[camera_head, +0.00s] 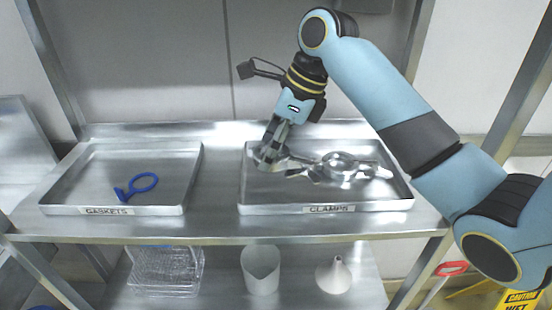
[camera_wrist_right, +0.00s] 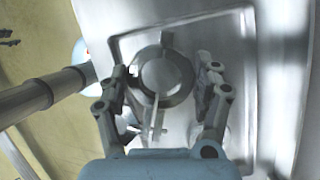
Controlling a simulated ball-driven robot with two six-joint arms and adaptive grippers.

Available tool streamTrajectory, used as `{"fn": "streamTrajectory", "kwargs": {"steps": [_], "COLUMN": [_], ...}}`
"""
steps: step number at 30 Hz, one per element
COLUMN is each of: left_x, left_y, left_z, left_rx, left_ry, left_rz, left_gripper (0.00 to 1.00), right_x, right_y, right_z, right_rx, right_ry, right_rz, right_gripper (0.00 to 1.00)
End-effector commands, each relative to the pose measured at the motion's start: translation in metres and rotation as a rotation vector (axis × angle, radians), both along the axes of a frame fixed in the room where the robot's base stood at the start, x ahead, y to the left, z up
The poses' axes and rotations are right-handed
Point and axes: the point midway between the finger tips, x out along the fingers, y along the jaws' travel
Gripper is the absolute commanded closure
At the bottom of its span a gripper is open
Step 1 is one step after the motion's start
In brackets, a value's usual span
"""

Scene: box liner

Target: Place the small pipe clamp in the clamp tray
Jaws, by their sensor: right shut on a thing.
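The clamp tray (camera_head: 246,187) is a shallow metal tray labelled CLAMPS, on the right of the shelf. My right gripper (camera_head: 270,157) reaches down into its left part, shut on shiny metal that appears to be the small pipe clamp. In the right wrist view, a metal ring clamp (camera_wrist_right: 163,75) lies between the fingers of my right gripper (camera_wrist_right: 165,82); where they touch it is unclear. A larger-looking metal clamp (camera_head: 345,163) lies right of the gripper in the tray. The metal parts overlap, so their outlines are hard to separate. My left gripper is out of view.
Bare shelf separates the trays. Below are a wire basket (camera_head: 165,270), a white cup (camera_head: 261,268) and a funnel (camera_head: 334,275).

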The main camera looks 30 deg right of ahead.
Motion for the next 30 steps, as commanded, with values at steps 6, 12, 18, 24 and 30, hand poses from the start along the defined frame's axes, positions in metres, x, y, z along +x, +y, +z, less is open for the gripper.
{"fn": "streamTrajectory", "kwargs": {"steps": [6,12,18,24,30], "left_x": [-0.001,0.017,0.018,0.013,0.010], "left_y": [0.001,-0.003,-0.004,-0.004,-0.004], "left_z": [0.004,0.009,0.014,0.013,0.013], "left_rx": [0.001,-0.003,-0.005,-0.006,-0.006], "left_ry": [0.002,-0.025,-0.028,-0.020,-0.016], "left_rz": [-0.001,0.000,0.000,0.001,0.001], "left_gripper": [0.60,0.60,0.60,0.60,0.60], "right_x": [0.037,0.044,0.044,0.044,0.044], "right_y": [-0.015,-0.018,-0.018,-0.018,-0.018], "right_z": [-0.022,-0.037,-0.065,-0.068,-0.071], "right_rx": [0.001,0.001,0.000,0.001,0.001], "right_ry": [0.000,0.002,0.000,-0.002,-0.002], "right_rz": [-0.001,0.000,-0.001,0.001,0.000], "right_gripper": [0.75,0.75,0.75,0.75,0.75]}}
